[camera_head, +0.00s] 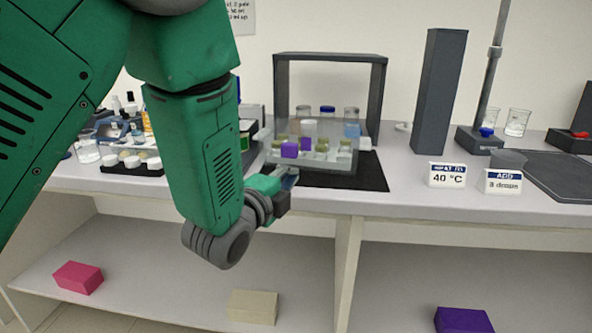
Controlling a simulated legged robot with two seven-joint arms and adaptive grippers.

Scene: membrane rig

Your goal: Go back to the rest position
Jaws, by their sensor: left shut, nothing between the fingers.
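My left arm comes in from the upper left and hangs down in front of the bench. My left gripper (289,178) is at the bench's front edge, just in front of a clear rack holding several small vials (318,155). Its fingers are small in view and partly hidden by the wrist, and it is shut with nothing held. I cannot tell whether it touches the rack or the black mat (345,174) under it. My right gripper is not in view.
A dark open frame (380,95) stands behind the vials. Right of it are a dark tall block (440,90), a stand (482,138), beakers (517,122) and two label cards (447,175). Coloured boxes (78,278) lie on the lower shelf.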

